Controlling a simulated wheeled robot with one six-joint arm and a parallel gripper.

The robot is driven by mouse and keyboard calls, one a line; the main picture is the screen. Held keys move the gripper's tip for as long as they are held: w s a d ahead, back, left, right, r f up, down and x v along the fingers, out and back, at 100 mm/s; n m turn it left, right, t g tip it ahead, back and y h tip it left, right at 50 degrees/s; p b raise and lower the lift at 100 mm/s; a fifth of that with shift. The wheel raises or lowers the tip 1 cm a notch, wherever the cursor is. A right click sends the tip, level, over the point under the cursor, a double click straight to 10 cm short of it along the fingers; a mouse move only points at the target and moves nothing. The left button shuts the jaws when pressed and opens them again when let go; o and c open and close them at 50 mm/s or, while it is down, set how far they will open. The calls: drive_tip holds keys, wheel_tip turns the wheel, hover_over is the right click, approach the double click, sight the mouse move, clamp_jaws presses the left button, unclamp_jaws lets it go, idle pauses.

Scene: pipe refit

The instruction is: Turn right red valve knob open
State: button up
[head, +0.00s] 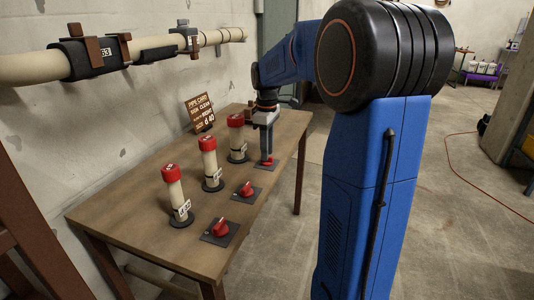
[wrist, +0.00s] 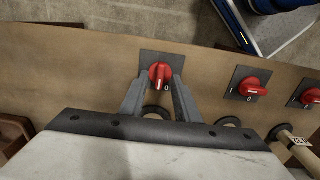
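Three red valve knobs on dark square plates stand in a row along the table. The far right knob (head: 267,161) is directly under my gripper (head: 266,150). In the wrist view, this knob (wrist: 160,72) lies between the two fingertips of my gripper (wrist: 161,82), with some gap around it. A "0" mark shows beside its lower right; its other mark is hidden. Its handle runs roughly up and down the picture, unlike the other two. The middle knob (head: 247,189) and near knob (head: 221,228) stand free of the gripper.
Several white posts with red caps stand behind the knobs, including a near one (head: 174,190) and a far one (head: 237,135). A card sign (head: 201,112) stands at the table's back. The wooden table (head: 140,225) is bare at its near end. A wall pipe (head: 155,50) runs above.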

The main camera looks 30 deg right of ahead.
drive_tip(key=shift+f, duration=0.7)
drive_tip(key=shift+c, duration=0.6)
clamp_jaws()
